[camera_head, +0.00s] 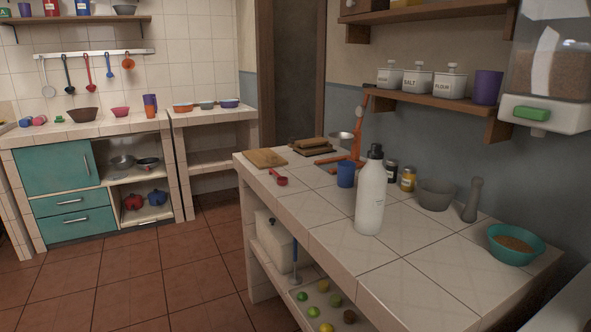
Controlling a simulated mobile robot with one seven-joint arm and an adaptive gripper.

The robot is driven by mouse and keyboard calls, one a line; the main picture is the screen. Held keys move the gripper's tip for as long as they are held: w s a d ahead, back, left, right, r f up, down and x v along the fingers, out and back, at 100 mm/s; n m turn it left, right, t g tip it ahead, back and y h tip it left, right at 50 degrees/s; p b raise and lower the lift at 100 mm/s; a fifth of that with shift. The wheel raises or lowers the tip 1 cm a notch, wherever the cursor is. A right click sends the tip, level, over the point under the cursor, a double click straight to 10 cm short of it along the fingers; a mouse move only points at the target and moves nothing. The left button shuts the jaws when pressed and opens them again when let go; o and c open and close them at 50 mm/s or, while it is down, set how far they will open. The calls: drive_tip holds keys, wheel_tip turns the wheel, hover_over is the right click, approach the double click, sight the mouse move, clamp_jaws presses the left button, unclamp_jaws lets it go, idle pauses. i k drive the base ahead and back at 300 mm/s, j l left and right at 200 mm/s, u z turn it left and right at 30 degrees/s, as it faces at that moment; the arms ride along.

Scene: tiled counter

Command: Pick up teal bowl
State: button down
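A teal bowl (497,254) stands upright near the right end of the tiled counter (345,258). It holds a brown, grainy filling. Nothing touches it from above, and its rim is in clear view. A smaller grey-green bowl (207,105) sits on the far counter between an orange bowl (183,108) and a blue bowl (229,103). My gripper is not in view.
A grey mortar (436,195) and an upright pestle (472,200) stand left of the teal bowl. A white bottle (370,200) and a blue cup (346,174) stand further left. A dispenser (545,75) hangs above. The tiles in front of the bowl are mostly bare.

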sight(516, 246)
drive_tip(key=z, duration=1.25)
